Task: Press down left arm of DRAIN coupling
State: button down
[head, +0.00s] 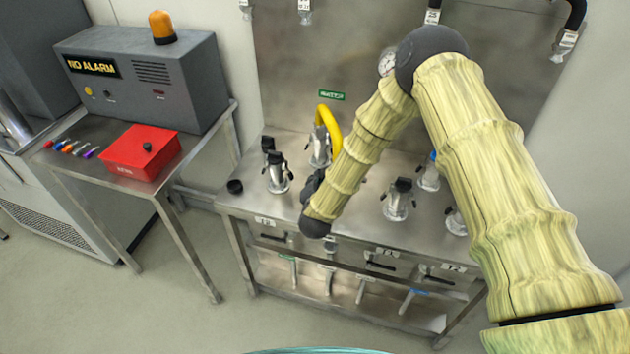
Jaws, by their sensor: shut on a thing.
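Several metal couplings with black arms stand on the steel bench (240,203) in the head view. One coupling (278,177) at the left stands clear of my arm; another behind it (320,152) carries a yellow hose (328,124). A further coupling (397,203) stands right of my forearm. I cannot read which is DRAIN. My gripper (311,185) is low over the bench's front, right of the left coupling. My wrist hides most of it. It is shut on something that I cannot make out.
A red box (142,153) and several coloured markers (70,148) lie on the side table (95,174) at left, before a grey alarm box (150,80) reading "NO ALARM".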

jog(key=c, duration=1.6)
grip_release()
jog(key=shift+r, duration=0.1)
jog(key=shift+w+a+r+m+t+y+p, duration=0.15)
jog(key=shift+r+m+t+y+p, duration=0.1)
jog(key=shift+m+p, duration=0.25)
jog(key=shift+s+a+r+m+t+y+p, duration=0.1)
jog(key=shift+r+m+t+y+p, duration=0.1)
jog(key=shift+m+p, duration=0.25)
jog(key=shift+a+f, duration=0.1)
jog(key=shift+m+h, duration=0.25)
jog(key=shift+m, duration=0.1)
jog(key=b+v, duration=0.8)
jog(key=v, duration=0.1)
jog(key=shift+s+a+f, duration=0.1)
jog(key=shift+s+a, duration=0.05)
jog(key=shift+s, duration=0.3)
jog(key=shift+a+t+b, duration=0.15)
jog(key=shift+t+b, duration=0.1)
jog(key=shift+b, duration=0.6)
